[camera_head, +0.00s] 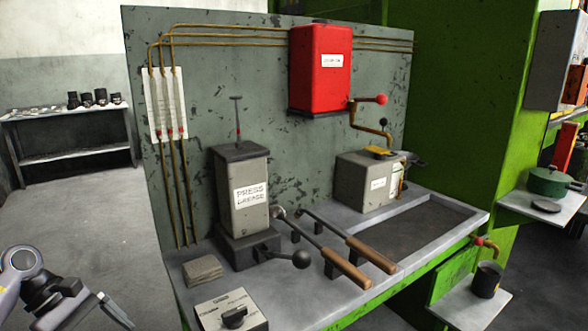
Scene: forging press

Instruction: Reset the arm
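My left arm comes in at the lower left corner, with a grey and white link and the dark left gripper (98,308) in front of the grey floor. It is apart from the bench and touches nothing that I can see. Its fingertips are small and partly cut off at the lower edge, so I cannot tell whether it is open or shut. My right arm and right gripper are not in view.
The bench (440,196) holds a press labelled box (249,197), a knob box (233,316), two wooden-handled tools (345,268) and a grey machine (365,183). A red box (320,70) hangs above. Floor left of the bench is clear.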

